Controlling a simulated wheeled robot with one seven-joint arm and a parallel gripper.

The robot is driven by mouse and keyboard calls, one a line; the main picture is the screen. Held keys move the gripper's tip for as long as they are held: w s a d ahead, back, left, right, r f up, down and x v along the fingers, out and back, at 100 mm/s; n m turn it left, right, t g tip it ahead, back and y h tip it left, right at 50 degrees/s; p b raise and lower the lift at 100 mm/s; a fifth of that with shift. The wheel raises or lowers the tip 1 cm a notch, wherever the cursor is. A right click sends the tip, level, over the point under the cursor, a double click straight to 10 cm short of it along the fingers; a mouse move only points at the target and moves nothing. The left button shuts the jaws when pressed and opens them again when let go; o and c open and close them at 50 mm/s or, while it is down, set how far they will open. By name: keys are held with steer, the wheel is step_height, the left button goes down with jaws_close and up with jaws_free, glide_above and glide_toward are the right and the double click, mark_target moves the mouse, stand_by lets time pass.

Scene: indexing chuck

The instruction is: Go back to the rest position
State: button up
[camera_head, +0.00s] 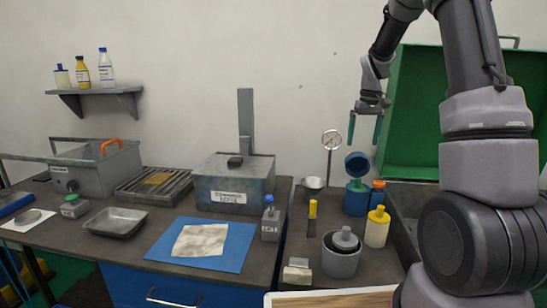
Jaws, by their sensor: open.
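My gripper (364,134) hangs in the air in front of the wall at the upper right, pointing down. Its two teal fingers are apart, with nothing between them. A blue canister (355,202) stands below it on the right-hand bench, and its round blue lid (357,163) is tilted up. The fingertips are above the lid and appear apart from it. A grey cylinder (341,263) with a lighter grey piece in its top stands nearer the front. My arm fills much of the right side and hides what lies behind it.
A dial gauge on a post (331,141) stands left of the canister. A grey box (232,187), a blue mat (240,245) and a metal tray (116,222) occupy the left bench. A shelf (95,91) holds bottles.

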steer(key=s+a+r+m+t, duration=0.1)
steer(key=s+a+r+t, duration=0.15)
steer(key=s+r, duration=0.45)
steer(key=s+a+r+m+t, duration=0.1)
steer(key=s+a+r+m, duration=0.15)
steer(key=s+r, duration=0.5)
steer(key=s+a+m+t, duration=0.1)
steer(key=s+a, duration=0.1)
steer(key=s, duration=0.6)
steer(key=s+a+r+t+y, duration=0.1)
steer(key=s, duration=0.7)
steer(key=shift+a+r+m+t+y, duration=0.25)
steer(key=shift+a+m+t+y, duration=0.05)
steer(key=shift+a+m+t, duration=0.1)
